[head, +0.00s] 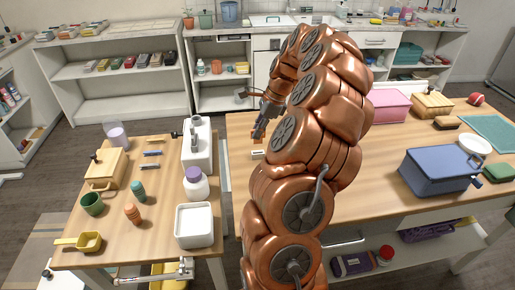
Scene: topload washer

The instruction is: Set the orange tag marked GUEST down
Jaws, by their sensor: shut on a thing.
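My gripper (261,128) is at the end of my copper-coloured arm, over the left end of the right-hand wooden table (420,207). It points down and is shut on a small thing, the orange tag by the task. The tag is mostly hidden by the fingers and too small to make out, and the word GUEST cannot be read. A small white piece with a dark mark (258,154) lies on the table just below the gripper. Whether the held thing touches the tabletop cannot be told.
The left wooden table (165,232) carries a white bin (194,225), a purple-capped jug (196,184), a green cup (92,204) and a yellow scoop (88,242). A blue box (437,172) and a pink box (388,105) stand on the right table. My arm hides its middle.

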